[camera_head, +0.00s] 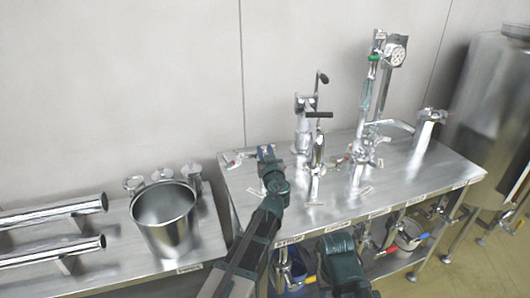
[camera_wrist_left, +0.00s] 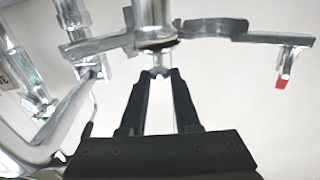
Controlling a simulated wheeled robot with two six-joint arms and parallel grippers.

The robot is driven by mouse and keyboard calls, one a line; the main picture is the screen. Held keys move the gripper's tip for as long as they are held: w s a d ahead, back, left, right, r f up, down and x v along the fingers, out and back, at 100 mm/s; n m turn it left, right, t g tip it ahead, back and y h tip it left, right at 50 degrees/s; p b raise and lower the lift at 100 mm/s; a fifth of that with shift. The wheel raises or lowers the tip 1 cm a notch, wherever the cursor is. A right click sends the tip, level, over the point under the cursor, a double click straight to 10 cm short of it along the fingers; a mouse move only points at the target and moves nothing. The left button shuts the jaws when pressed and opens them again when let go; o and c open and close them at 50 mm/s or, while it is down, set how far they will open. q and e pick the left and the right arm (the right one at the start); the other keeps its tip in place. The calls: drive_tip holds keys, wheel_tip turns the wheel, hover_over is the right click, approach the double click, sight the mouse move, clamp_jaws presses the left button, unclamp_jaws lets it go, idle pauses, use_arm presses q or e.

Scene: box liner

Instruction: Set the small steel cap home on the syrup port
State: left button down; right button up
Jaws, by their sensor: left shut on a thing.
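My left gripper (camera_head: 266,153) reaches over the left end of the steel bench, by the fitting with the red-handled valve (camera_head: 233,162). In the left wrist view the fingertips (camera_wrist_left: 160,74) are shut on a small steel cap (camera_wrist_left: 161,61). The cap lies right at the dark-rimmed end of a steel pipe stub (camera_wrist_left: 154,18), which looks like the syrup port. I cannot tell whether cap and stub touch or how deep the cap sits. In the head view the gripper hides the cap. My right arm shows at the bottom; its fingertips are out of view.
A hand-levered steel fitting (camera_head: 313,130) and a tall tap column with a gauge (camera_head: 396,55) stand right of the gripper on the bench (camera_head: 410,165). A steel pot (camera_head: 165,222) stands on the lower left table. A large tank (camera_head: 490,95) is at far right.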

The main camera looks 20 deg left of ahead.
use_arm(q)
drive_tip(key=shift+f, duration=0.3)
drive_tip(key=c, duration=0.5)
unclamp_jaws()
drive_tip(key=shift+c, duration=0.2)
drive_tip(key=v, duration=1.4)
